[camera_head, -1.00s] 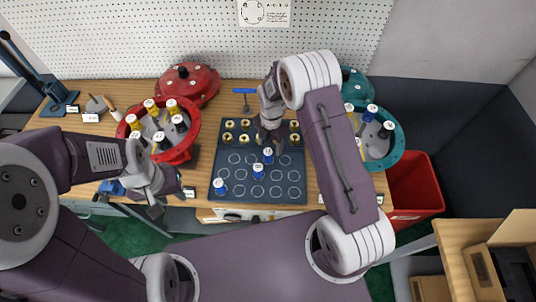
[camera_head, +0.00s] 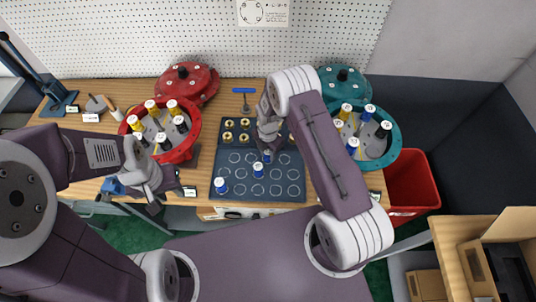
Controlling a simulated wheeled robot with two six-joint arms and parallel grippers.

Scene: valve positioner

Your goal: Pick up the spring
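Several springs with white caps are in view. On the dark mat (camera_head: 232,198) with printed circles stand three blue ones: a left one (camera_head: 220,186), a middle one (camera_head: 258,170) and a back one (camera_head: 267,158). My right gripper (camera_head: 266,150) points down right at the back blue spring and partly covers it; whether its fingers are closed on it cannot be made out. My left gripper (camera_head: 170,197) is near the table's front left edge, apart from any spring, with its fingers seemingly spread and empty.
A red housing (camera_head: 196,140) at left and a teal housing (camera_head: 399,150) at right hold yellow, blue and dark springs. Red and teal covers (camera_head: 188,82) (camera_head: 343,78) lie behind. Brass rings fill the mat's back rows. A red bin (camera_head: 412,185) stands at right.

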